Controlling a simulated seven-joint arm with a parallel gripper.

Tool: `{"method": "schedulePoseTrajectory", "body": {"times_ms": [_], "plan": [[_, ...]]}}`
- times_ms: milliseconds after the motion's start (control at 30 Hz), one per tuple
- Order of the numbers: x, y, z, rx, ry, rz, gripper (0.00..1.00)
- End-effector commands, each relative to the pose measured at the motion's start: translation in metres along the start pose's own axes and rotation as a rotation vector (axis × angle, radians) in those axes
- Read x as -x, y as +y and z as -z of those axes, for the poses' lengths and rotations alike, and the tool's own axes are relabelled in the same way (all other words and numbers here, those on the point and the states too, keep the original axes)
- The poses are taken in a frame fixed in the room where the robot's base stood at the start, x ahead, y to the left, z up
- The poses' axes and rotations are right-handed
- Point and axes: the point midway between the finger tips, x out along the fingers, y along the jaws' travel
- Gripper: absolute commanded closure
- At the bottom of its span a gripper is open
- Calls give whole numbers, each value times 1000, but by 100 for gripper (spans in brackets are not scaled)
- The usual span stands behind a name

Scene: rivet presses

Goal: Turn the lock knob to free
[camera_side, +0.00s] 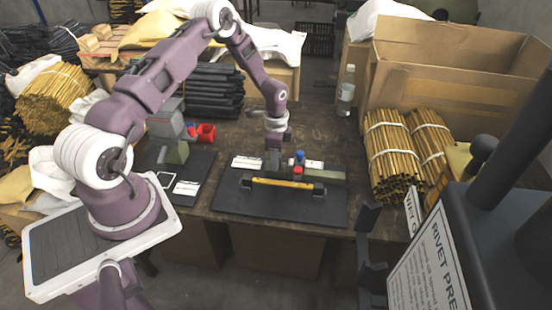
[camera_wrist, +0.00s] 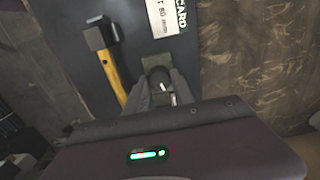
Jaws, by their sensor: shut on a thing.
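A dark round lock knob (camera_wrist: 160,80) with a white mark shows in the wrist view, at the end of a green block (camera_wrist: 154,62). My gripper (camera_wrist: 161,88) is shut on the knob, with a finger on each side of it. In the side view my gripper (camera_side: 273,162) points down at the left end of the green press (camera_side: 328,174), behind a yellow bar (camera_side: 283,183) with black ends. The knob is hidden there behind my fingers. The white mark is too small to read as a setting.
The press stands on a black mat (camera_side: 240,203). A red button (camera_side: 297,171) and a blue one (camera_side: 300,156) are close to my gripper's right. A white card (camera_wrist: 166,15) lies nearby. A second green press (camera_side: 176,153) and red bins (camera_side: 206,132) stand left; bundled rods (camera_side: 392,150) lie right.

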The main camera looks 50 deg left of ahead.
Motion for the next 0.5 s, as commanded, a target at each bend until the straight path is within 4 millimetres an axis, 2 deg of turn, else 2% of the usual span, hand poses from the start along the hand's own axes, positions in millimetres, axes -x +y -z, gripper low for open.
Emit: {"method": "schedulePoseTrajectory", "body": {"times_ms": [500], "plan": [[1, -1, 1, 490, 2, 1, 100]]}}
